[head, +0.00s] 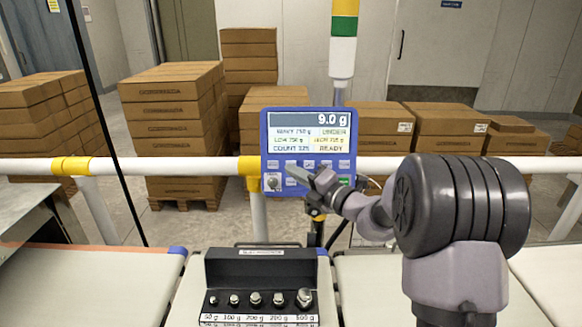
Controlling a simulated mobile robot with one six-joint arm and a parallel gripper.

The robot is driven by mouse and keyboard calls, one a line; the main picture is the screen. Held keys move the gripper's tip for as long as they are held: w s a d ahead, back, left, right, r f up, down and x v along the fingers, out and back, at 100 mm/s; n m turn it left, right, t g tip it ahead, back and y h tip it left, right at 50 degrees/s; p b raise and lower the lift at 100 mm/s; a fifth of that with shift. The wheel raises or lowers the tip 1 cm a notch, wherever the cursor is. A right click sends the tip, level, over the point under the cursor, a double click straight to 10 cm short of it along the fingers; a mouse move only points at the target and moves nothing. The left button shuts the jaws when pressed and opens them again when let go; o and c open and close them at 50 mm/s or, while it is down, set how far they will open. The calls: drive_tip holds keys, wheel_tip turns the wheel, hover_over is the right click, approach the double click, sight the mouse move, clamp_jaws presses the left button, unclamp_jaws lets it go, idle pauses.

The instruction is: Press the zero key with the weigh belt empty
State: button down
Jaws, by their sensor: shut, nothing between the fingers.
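The blue control panel (265,140) stands behind the belts. Its display (308,119) reads 9.0 g, with READY and COUNT lines below. Rows of small keys (290,164) sit under the display; their labels are too small to read, so I cannot pick out the zero key. My gripper (318,177) is shut and empty in front of the lower key rows, covering some keys; I cannot tell whether it touches one. The middle belt (189,290) is largely hidden behind a black weight rack (262,270); whether the rack stands on it or before it is unclear.
The rack holds several metal weights (278,299) with gram labels. Belts lie at left (90,285) and right (375,285), both bare where visible. A white rail (205,167) runs behind. A stack light (343,40) rises above the panel. Cardboard boxes (172,120) stand beyond.

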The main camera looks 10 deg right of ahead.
drive_tip(key=shift+w+d+f+p, duration=0.1)
drive_tip(key=shift+w+f+p, duration=0.1)
drive_tip(key=shift+w, duration=0.35)
drive_tip(key=shift+w+d+f+p, duration=0.1)
drive_tip(key=shift+w+p, duration=0.05)
drive_tip(key=shift+w, duration=0.4)
drive_tip(key=shift+r, duration=0.1)
idle(1.1)
drive_tip(key=shift+w+d+p, duration=0.1)
drive_tip(key=shift+w+p, duration=0.25)
drive_tip(key=shift+p, duration=0.05)
drive_tip(key=shift+w+f+p, duration=0.25)
drive_tip(key=shift+w+p, duration=0.05)
drive_tip(key=shift+w, duration=0.1)
idle(0.5)
drive_tip(key=shift+s, duration=0.15)
drive_tip(key=shift+s+r, duration=0.2)
drive_tip(key=shift+s, duration=0.45)
drive_tip(key=s, duration=0.1)
drive_tip(key=s+r+p, duration=0.1)
drive_tip(key=s, duration=0.1)
drive_tip(key=s+a, duration=0.1)
drive_tip(key=shift+s+r, duration=0.2)
drive_tip(key=shift+s, duration=0.15)
